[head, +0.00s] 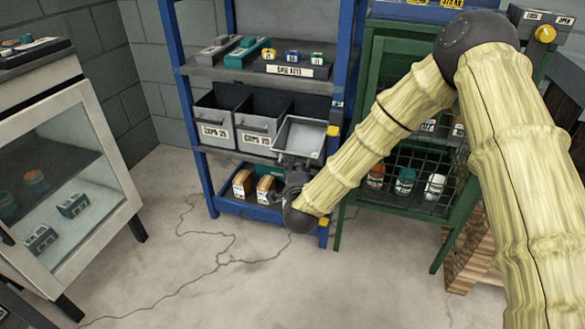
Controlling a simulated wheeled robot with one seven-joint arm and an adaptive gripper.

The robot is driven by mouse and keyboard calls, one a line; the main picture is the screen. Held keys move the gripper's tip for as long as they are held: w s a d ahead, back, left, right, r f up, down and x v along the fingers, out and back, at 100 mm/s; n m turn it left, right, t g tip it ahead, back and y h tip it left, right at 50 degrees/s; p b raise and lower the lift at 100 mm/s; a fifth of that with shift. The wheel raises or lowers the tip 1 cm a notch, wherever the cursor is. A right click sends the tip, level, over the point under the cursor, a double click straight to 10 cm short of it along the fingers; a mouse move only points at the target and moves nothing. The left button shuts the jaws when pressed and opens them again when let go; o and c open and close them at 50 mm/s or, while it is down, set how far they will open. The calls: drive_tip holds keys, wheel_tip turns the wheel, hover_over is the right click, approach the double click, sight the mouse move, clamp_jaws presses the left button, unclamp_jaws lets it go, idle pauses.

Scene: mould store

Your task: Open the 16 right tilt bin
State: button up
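A row of three grey tilt bins stands on the middle level of the blue shelf unit. The left bin (214,118) and the middle bin (257,123) sit upright with white labels on their fronts. The right bin (300,137) is tilted forward, its pale rim and open inside facing up. My gripper (297,166) is at the lower front of the right bin, close against it or touching. The wrist and gripper cover most of that bin's front, so its label is hidden. The fingers are too dark and small to read.
The blue shelf unit (176,112) holds moulds and a label board above, and small boxes (254,187) below. A green mesh cabinet (377,110) stands close on the right. A glass-front cabinet (118,150) is at left. The cracked floor (200,270) in front is clear.

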drive_tip(key=s+r, duration=0.1)
drive_tip(key=s, duration=1)
drive_tip(key=shift+s+d+r, duration=0.3)
drive_tip(key=shift+d, duration=0.15)
drive_tip(key=s+d+f+n+g, duration=0.45)
drive_tip(key=s+f, duration=0.35)
drive_tip(key=f, duration=0.3)
drive_tip(key=s+d+f+n+g, duration=0.3)
drive_tip(key=s+f+n, duration=0.3)
drive_tip(key=f, duration=0.6)
drive_tip(key=s+d+f+n+g, duration=0.25)
drive_tip(key=s+d, duration=0.25)
drive_tip(key=s, duration=0.3)
drive_tip(key=s+d+f+n+g+h, duration=0.1)
drive_tip(key=s+d+f+n+g, duration=0.2)
drive_tip(key=s, duration=0.6)
drive_tip(key=s+d+f+n+g, duration=0.1)
drive_tip(key=s+d+f+g, duration=0.25)
drive_tip(key=s+d, duration=0.35)
wheel_tip(320, 180, up, 34)
drive_tip(key=s+a+p, duration=0.1)
drive_tip(key=p, duration=3.4)
drive_tip(key=shift+s, duration=0.15)
drive_tip(key=shift+r, duration=0.15)
clamp_jaws()
